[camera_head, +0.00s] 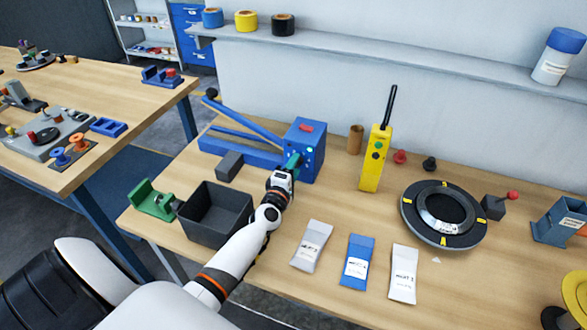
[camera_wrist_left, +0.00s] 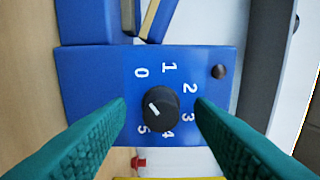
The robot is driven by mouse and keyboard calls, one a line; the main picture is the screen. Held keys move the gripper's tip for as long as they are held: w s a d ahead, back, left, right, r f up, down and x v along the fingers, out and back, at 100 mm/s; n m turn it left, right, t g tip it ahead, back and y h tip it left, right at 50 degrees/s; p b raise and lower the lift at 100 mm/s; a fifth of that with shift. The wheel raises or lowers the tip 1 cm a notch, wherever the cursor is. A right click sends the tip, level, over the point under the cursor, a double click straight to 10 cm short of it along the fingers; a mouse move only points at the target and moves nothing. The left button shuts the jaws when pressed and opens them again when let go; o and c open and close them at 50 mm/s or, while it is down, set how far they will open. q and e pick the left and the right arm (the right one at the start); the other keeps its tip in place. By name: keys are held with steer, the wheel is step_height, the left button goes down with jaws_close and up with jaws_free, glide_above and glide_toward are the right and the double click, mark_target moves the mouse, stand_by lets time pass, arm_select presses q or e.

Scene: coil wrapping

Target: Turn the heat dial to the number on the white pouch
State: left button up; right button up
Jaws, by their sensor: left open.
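The heat dial (camera_wrist_left: 160,108) is a black round knob on a blue panel (camera_wrist_left: 85,85) with white numbers 0 to 5 around it. Its white mark sits on the knob's left side; which number it points to is hard to tell. My left gripper (camera_head: 291,163) is at the blue sealer box (camera_head: 305,140). In the wrist view its green fingers (camera_wrist_left: 160,101) are open, one on each side of the knob, apparently apart from it. The white pouch (camera_head: 403,275) lies on the table; its small label seems to end in 3. My right gripper is not in view.
A blue pouch (camera_head: 357,263) and a grey pouch (camera_head: 311,246) lie beside the white one. A dark bin (camera_head: 216,212) stands left of my left arm. A yellow device (camera_head: 376,160) with an antenna and a black ring fixture (camera_head: 409,222) stand to the right.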

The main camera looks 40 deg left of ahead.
arm_select(q)
steer(key=shift+c, duration=0.5)
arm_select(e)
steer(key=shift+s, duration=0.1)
arm_select(q)
steer(key=c, duration=0.9)
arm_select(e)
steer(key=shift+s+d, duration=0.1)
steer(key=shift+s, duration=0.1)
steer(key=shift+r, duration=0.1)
arm_select(q)
steer(key=m+p, duration=0.2)
steer(key=m, duration=0.3)
steer(key=shift+r, duration=0.1)
steer(key=m+p, duration=0.1)
steer(key=m, duration=0.4)
steer(key=shift+p, duration=0.35)
steer(key=m+p, duration=0.1)
steer(key=m, duration=0.4)
steer(key=shift+m, duration=2.3)
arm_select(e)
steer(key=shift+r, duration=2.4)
